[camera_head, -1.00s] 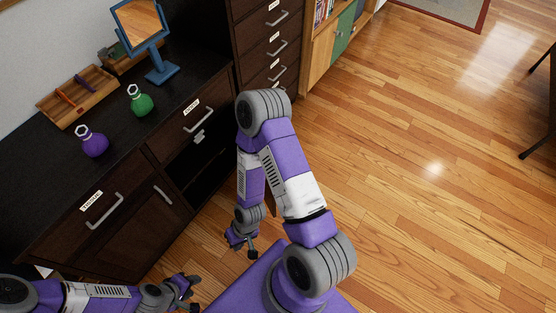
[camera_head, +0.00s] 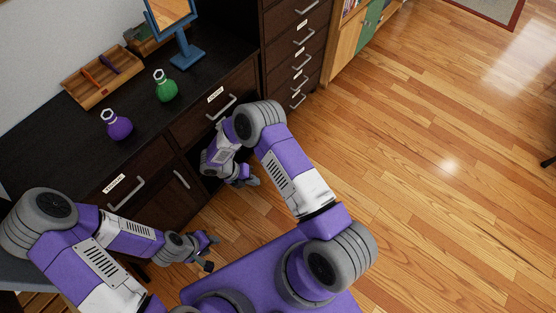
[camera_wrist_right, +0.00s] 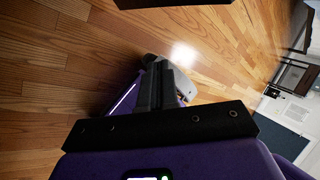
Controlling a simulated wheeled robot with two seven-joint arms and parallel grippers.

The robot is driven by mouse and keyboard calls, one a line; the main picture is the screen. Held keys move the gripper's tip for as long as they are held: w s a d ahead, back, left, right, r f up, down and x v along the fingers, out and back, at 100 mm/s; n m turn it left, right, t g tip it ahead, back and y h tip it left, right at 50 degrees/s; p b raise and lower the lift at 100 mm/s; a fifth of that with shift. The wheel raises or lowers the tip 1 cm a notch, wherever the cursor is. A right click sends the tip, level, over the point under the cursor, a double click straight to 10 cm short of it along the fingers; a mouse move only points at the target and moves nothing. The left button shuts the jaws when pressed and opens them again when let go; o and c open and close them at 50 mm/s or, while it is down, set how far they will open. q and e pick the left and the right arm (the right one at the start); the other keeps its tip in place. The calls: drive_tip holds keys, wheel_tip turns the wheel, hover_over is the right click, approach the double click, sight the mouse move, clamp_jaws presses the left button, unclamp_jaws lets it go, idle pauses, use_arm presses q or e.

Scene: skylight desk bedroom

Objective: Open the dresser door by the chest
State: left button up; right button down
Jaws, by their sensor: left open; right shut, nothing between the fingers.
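The dark dresser (camera_head: 60,140) runs along the wall, and the tall chest of drawers (camera_head: 283,50) stands at its right end. Under the dresser's right drawer (camera_head: 187,130), the area by the chest looks like a dark opening (camera_head: 207,184), mostly hidden by my right arm. I cannot make out the door leaf there. My right gripper (camera_head: 252,182) is shut and empty, low in front of this area; its shut fingers show in the right wrist view (camera_wrist_right: 158,88) above the floor. My left gripper (camera_head: 212,252) is open and empty, in front of the dresser's left part.
The left door has an upright handle (camera_head: 181,179). On the dresser top are a purple flask (camera_head: 117,127), a green flask (camera_head: 165,88), a wooden tray (camera_head: 92,95) and a blue-framed mirror (camera_head: 185,55). The wooden floor (camera_head: 420,200) to the right is clear.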

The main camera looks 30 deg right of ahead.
drive_tip(key=w+d+r+n+t+h, duration=0.1)
drive_tip(key=w+r+n+t+h, duration=0.15)
drive_tip(key=w+n, duration=0.2)
drive_tip(key=d+f+b, duration=0.2)
drive_tip(key=d+f, duration=0.3)
drive_tip(key=d, duration=0.6)
drive_tip(key=shift+s+d+f+m+g+h, duration=0.25)
drive_tip(key=shift+d+f+m+g+h, duration=0.1)
drive_tip(key=shift+g, duration=0.1)
